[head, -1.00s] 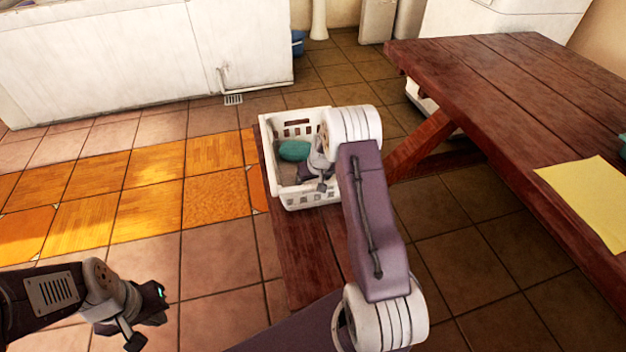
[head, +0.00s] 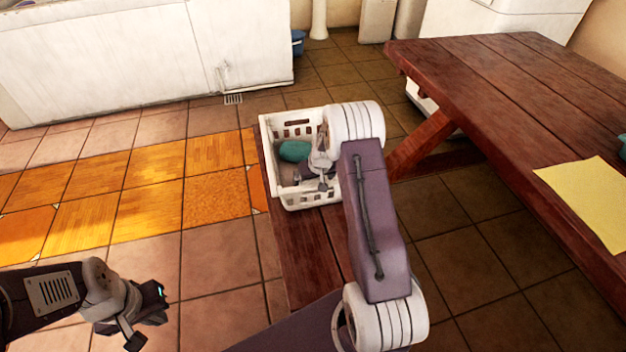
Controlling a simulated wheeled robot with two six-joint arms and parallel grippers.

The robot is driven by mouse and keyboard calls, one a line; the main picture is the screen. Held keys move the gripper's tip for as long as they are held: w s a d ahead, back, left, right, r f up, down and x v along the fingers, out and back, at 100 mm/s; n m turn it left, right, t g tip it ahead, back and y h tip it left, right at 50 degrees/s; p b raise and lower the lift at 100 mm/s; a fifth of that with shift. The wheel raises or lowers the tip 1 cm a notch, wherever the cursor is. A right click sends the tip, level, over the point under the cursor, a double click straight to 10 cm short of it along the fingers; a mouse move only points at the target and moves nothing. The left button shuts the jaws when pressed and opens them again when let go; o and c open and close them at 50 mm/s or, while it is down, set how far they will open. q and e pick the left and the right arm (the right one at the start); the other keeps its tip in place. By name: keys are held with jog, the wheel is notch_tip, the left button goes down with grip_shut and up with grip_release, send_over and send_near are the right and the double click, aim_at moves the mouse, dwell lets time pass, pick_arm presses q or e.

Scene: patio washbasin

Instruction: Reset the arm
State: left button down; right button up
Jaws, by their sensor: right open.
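My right arm reaches over the wooden bench (head: 308,243), and its wrist is above the white basket (head: 310,197). My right gripper (head: 300,182) points down into the basket, partly hidden by the arm; it is open. A teal item (head: 294,151) lies in the basket beside it, and I see no contact between them. My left gripper (head: 157,297) is at the lower left over the tiled floor, away from the basket. Its fingertips are small and dark, and I cannot tell whether they are apart.
A wooden table (head: 470,70) with a yellow cloth (head: 590,200) stands on the right. A white basin unit (head: 140,60) stands at the back left, with a blue bucket (head: 298,43) near its end. The tiled floor (head: 215,265) left of the bench is clear.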

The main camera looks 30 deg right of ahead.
jog(key=p+v, duration=0.2)
jog(key=v, duration=0.5)
jog(key=shift+r, duration=0.1)
jog(key=s+a+r+n+t, duration=0.1)
jog(key=a+r+n, duration=0.2)
jog(key=a+r, duration=0.65)
jog(key=s+a+f+g+y, duration=0.1)
jog(key=s+a+g, duration=0.15)
jog(key=s, duration=0.85)
jog(key=s+a+f+g, duration=0.2)
jog(key=s+a, duration=0.1)
jog(key=s, duration=0.8)
notch_tip(320, 180, up, 28)
jog(key=m+p, duration=0.1)
jog(key=p, duration=2.6)
jog(key=shift+f+p, duration=0.2)
jog(key=shift+p, duration=0.15)
